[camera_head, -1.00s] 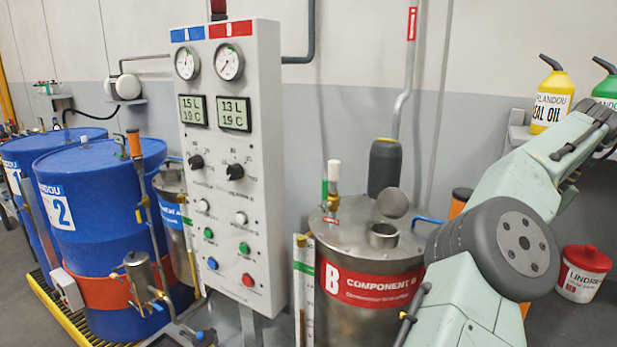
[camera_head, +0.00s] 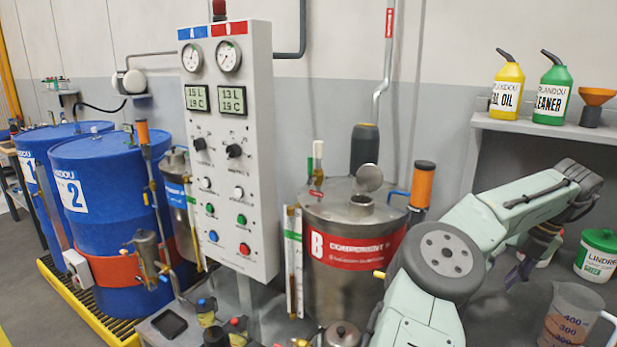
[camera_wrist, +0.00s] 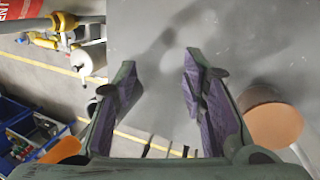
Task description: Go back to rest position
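My gripper (camera_wrist: 158,95) fills the lower middle of the wrist view. In the head view my gripper (camera_head: 522,265) hangs at the right end of my folded arm, partly hidden by the arm. It is right of the steel tank marked B (camera_head: 350,280), below the shelf and left of the measuring jug (camera_head: 573,315). Nothing shows in the fingers.
A shelf (camera_head: 495,124) holds a yellow oil jug (camera_head: 507,88), a green cleaner jug (camera_head: 551,92) and an orange funnel (camera_head: 596,97). A control panel (camera_head: 232,150) and blue drums (camera_head: 105,165) stand left. In the wrist view, a blue crate (camera_wrist: 30,125) lies lower left.

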